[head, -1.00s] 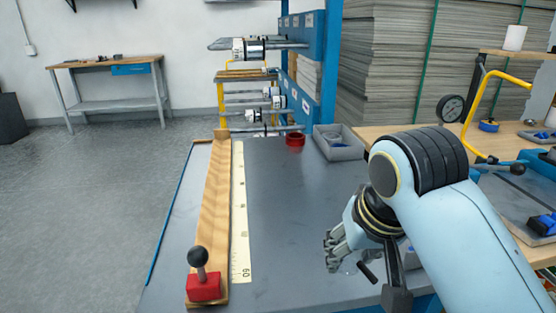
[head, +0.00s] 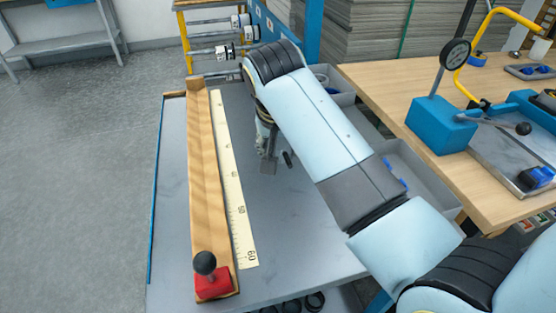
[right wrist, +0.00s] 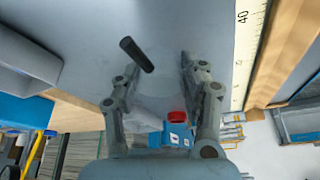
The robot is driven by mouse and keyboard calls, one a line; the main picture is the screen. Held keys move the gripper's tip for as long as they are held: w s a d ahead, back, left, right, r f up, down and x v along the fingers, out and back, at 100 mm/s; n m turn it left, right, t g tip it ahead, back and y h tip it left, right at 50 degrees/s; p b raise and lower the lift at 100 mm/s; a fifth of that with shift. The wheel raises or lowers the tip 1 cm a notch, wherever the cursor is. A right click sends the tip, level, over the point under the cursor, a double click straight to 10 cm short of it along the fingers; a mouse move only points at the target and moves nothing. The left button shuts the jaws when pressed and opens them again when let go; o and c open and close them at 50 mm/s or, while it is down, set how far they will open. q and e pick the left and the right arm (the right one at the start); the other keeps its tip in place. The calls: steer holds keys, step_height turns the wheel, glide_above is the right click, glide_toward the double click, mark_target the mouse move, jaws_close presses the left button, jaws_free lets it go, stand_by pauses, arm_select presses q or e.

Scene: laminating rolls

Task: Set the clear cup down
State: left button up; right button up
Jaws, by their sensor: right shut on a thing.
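My right gripper (right wrist: 158,72) points down over the grey table in the right wrist view. Its two fingers stand apart around a very faint, see-through shape, the clear cup (right wrist: 158,90), whose outline is hard to make out. A short dark rod (right wrist: 137,54) shows beside it; I cannot tell whether it belongs to the cup. In the head view my right gripper (head: 263,138) is partly hidden behind its own wrist, with the dark rod (head: 287,158) to its right. I cannot tell whether the cup touches the table. My left gripper is out of view.
The grey table (head: 300,235) carries a pale ruler (head: 234,190) and a wooden strip (head: 203,170) left of the gripper. A red block with a black knob (head: 211,280) sits at the strip's near end. A grey bin (head: 420,180) stands right. The table's near middle is clear.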

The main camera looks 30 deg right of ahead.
mark_target(278, 155)
steer(key=shift+w+a+f, duration=0.1)
steer(key=shift+w+f, duration=0.1)
steer(key=shift+w, duration=0.1)
steer(key=shift+f, duration=1.95)
steer(key=shift+f, duration=0.1)
steer(key=o, duration=1.2)
steer(key=shift+c, duration=0.2)
